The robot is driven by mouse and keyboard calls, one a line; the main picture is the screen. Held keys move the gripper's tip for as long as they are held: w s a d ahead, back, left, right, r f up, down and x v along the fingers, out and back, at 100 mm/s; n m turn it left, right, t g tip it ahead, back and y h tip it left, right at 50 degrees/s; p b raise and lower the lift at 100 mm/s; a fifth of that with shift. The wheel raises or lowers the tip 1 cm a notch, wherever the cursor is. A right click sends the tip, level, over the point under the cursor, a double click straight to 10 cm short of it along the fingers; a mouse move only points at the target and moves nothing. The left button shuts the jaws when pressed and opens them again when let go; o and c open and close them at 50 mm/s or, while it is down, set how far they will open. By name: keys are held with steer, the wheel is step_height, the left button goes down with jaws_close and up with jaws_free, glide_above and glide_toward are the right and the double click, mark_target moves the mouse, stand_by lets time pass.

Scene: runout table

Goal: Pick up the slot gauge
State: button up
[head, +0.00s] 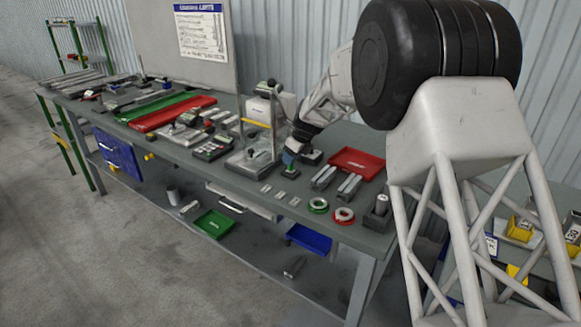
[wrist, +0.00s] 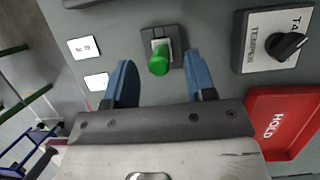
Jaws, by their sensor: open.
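A small piece with a round green top (wrist: 159,62) stands in a dark square holder (wrist: 176,38) with a pale centre; I take it to be the slot gauge, as no label on it is readable. My gripper (wrist: 158,68) has its two blue fingers apart, one on each side of the green top, with nothing clamped and gaps on both sides. In the head view my gripper (head: 291,156) points down at the dark holder (head: 290,173) on the bench. There the fingers mostly hide the green top.
A dark knob box (wrist: 272,45) and a red HOLD tray (wrist: 282,118) lie to the right in the wrist view. White label plates (wrist: 84,48) lie to the left. On the bench (head: 300,215) are grey blocks (head: 349,186), a red ring (head: 343,215) and a green ring (head: 318,205).

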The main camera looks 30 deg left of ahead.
mark_target(289, 169)
steer(key=shift+x, duration=1.9)
steer(key=shift+a, duration=0.1)
jaws_close()
steer(key=shift+r, duration=0.15)
steer(key=shift+r, duration=1.4)
steer(key=shift+s+r, duration=0.1)
steer(key=shift+r, duration=0.2)
steer(key=s+d, duration=0.3)
steer(key=s+d+r, duration=0.1)
steer(key=s+d, duration=0.7)
steer(key=shift+s+d+r, duration=0.1)
steer(key=shift+r, duration=0.1)
